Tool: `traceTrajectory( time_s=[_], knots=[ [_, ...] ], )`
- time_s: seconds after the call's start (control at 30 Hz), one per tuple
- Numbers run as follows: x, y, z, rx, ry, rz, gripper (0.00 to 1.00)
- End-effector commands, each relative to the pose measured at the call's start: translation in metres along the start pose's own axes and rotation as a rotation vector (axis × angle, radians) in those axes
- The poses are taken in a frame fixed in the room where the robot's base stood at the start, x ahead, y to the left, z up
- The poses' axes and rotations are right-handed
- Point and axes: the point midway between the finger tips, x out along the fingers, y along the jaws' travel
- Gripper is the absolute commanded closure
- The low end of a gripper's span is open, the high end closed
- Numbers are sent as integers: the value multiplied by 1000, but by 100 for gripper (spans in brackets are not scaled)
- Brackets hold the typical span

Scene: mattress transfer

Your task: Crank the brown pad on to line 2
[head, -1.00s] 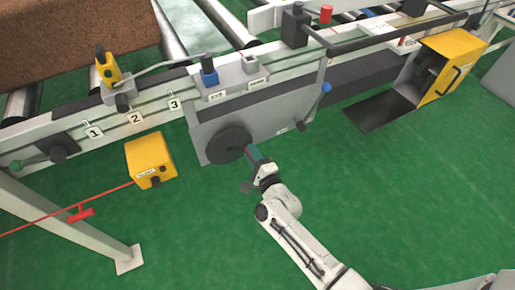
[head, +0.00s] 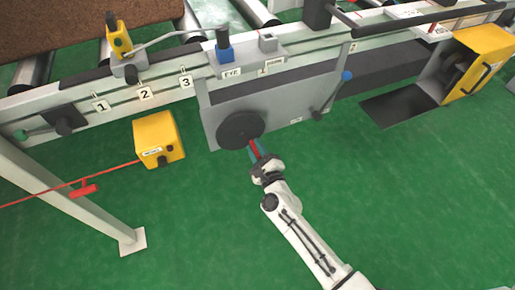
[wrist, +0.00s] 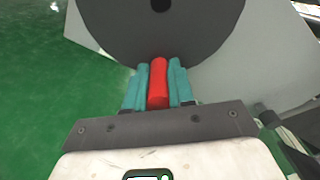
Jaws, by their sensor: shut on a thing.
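The brown pad (head: 90,28) lies on the rollers at the upper left, cut off by the frame edge. Plate 2 (head: 145,93) is on the front rail, between plate 1 (head: 100,104) and plate 3 (head: 185,81). A dark round handwheel (head: 240,128) is on the grey housing below the rail. My gripper (head: 256,152) is at the wheel's lower right edge. In the wrist view its teal fingers (wrist: 158,75) close on both sides of the wheel's red handle (wrist: 158,88). The wheel (wrist: 160,35) fills the top of that view.
A yellow box (head: 158,138) with a red cord stands left of the housing. A blue-knobbed lever (head: 346,76) is to the right. A yellow machine (head: 475,65) with a black plate (head: 400,108) is at far right. Green floor (head: 400,200) is open in front.

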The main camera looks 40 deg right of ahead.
Motion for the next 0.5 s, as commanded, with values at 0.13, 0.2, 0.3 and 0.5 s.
traceTrajectory(
  time_s=[0.13, 0.2, 0.3, 0.5],
  knots=[
    [-1, 1, -2, 4, 4, 1, 100],
    [-1, 1, -2, 3, 4, 1, 100],
    [-1, 1, -2, 3, 4, 1, 100],
    [-1, 1, -2, 3, 3, 1, 63]
  ],
)
